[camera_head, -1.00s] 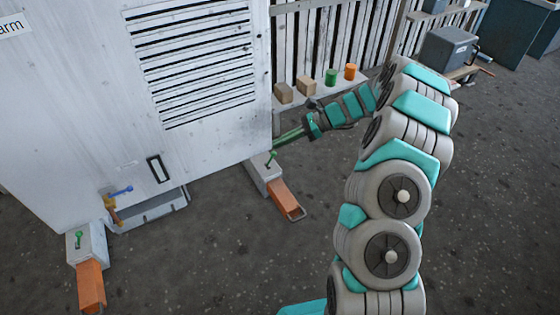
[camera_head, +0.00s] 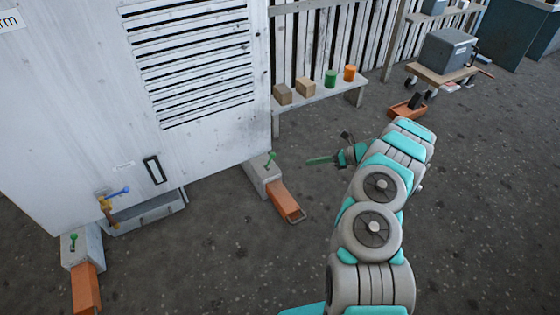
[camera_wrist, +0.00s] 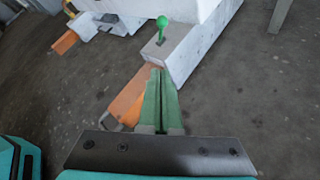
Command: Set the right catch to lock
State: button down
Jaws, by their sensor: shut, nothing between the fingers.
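The right catch is a green lever with a round knob (camera_head: 270,158) on a grey block (camera_head: 258,180) at the housing's lower right corner. An orange part (camera_head: 283,201) sticks out from the block's front. In the wrist view the knob (camera_wrist: 162,22) stands above the block (camera_wrist: 186,48), beyond my fingertips. My gripper (camera_head: 311,161) is to the right of the catch, apart from it, with its green fingers pointing left. In the wrist view my gripper (camera_wrist: 159,72) is shut and empty, its fingers partly covering the orange part (camera_wrist: 125,104).
The white housing (camera_head: 100,110) fills the left, with a similar green-levered block (camera_head: 80,248) at its lower left. A shelf with small blocks and cylinders (camera_head: 330,78) stands behind. The floor (camera_head: 240,255) in front is clear.

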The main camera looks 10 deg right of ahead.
jog(key=b, duration=0.2)
send_near(270, 160)
jog(key=w+a+f, duration=0.1)
jog(key=a+f, duration=0.3)
jog(key=shift+w+a+r, duration=0.25)
jog(key=shift+w+a, duration=0.1)
jog(key=shift+w, duration=0.1)
jog(key=shift+a+r+p, duration=0.1)
jog(key=shift+r+p, duration=0.1)
jog(key=shift+p, duration=0.15)
jog(key=shift+s+a+n+h, duration=0.1)
jog(key=shift+a+n+h, duration=0.05)
jog(key=shift+n+h, duration=0.2)
